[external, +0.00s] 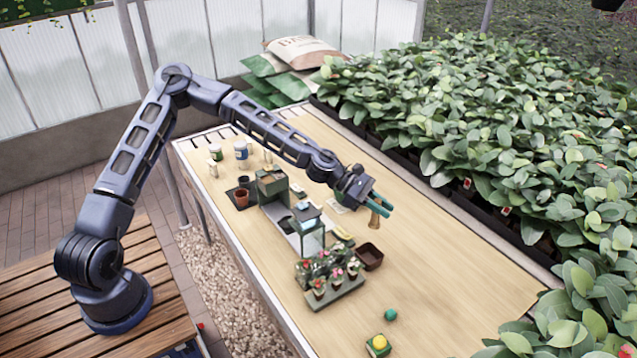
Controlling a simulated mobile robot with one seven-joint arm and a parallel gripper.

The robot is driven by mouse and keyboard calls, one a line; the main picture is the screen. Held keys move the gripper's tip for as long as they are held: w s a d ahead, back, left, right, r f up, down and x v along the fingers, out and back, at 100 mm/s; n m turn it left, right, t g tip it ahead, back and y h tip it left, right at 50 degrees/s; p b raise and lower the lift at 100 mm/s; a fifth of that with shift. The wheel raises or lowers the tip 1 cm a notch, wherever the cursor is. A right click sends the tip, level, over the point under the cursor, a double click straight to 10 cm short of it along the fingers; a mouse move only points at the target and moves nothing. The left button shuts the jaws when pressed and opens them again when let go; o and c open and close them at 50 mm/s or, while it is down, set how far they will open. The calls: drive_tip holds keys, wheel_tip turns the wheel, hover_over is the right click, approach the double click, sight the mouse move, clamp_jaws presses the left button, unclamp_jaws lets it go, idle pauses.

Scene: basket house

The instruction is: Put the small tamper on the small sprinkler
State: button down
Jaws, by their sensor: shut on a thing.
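My gripper (380,204), with teal fingers, is shut on a small tan, wooden-looking piece, which looks like the small tamper (375,220). The tamper hangs down from the fingers above the right half of the wooden table, apart from other things as far as I can see. I cannot tell for certain which thing is the small sprinkler. A green block with a yellow round top (378,345) sits near the table's front edge, and a small green round thing (390,314) lies behind it.
A brown square pot (369,257) stands below my gripper. A tray of potted flowers (335,290) and a green-framed stand (308,235) are to its left. Pots and jars stand farther back. Dense leafy plants (480,120) line the right side. The table's right part is clear.

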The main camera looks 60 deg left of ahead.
drive_tip(key=s+d+r+m+g+h, duration=0.1)
drive_tip(key=s+d+m+g, duration=0.2)
drive_tip(key=s+d, duration=0.65)
drive_tip(key=s+d+r+m+g+h, duration=0.1)
drive_tip(key=s+d+m+g, duration=0.4)
drive_tip(key=d, duration=0.8)
drive_tip(key=f, duration=0.6)
drive_tip(key=f+n+t, duration=0.1)
drive_tip(key=f, duration=0.6)
drive_tip(key=s+f+n, duration=0.1)
drive_tip(key=f, duration=0.5)
drive_tip(key=shift+d+f, duration=0.2)
drive_tip(key=shift+d, duration=0.05)
drive_tip(key=shift+f, duration=0.1)
drive_tip(key=c, duration=1.3)
unclamp_jaws()
